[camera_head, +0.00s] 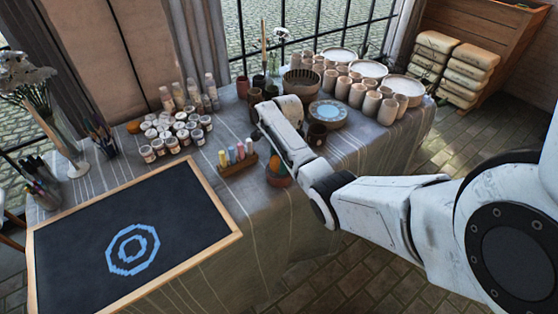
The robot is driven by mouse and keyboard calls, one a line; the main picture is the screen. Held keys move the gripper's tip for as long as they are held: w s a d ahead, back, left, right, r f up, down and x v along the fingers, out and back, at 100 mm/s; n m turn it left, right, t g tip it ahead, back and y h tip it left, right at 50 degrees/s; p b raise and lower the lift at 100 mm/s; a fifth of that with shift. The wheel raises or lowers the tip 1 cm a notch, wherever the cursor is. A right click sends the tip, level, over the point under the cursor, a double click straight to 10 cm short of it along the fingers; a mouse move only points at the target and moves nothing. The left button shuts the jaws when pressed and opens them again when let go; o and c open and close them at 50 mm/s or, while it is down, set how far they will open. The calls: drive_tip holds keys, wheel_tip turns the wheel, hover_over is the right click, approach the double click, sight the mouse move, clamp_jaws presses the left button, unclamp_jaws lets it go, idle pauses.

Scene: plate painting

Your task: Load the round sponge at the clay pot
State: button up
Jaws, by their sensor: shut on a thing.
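My white arm reaches in from the right across the table. Its end, my gripper (291,108), is over the table behind the forearm, which hides the fingertips. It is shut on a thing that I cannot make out. A reddish-brown clay pot (277,175) stands near the front table edge, just below and left of my forearm, which covers part of its right side. I cannot make out the round sponge. I cannot tell the gap between the gripper and the pot.
A dark framed board (190,215) with a blue ring drawing lies front left. Several paint jars (172,145) and a wooden block of coloured sticks (238,167) stand behind it.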

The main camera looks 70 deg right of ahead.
sight(277, 160)
drive_tip(key=shift+f, duration=0.6)
idle(1.7)
drive_tip(key=shift+r, duration=0.1)
wheel_tip(277, 160, up, 7)
drive_tip(key=p, duration=0.6)
idle(0.9)
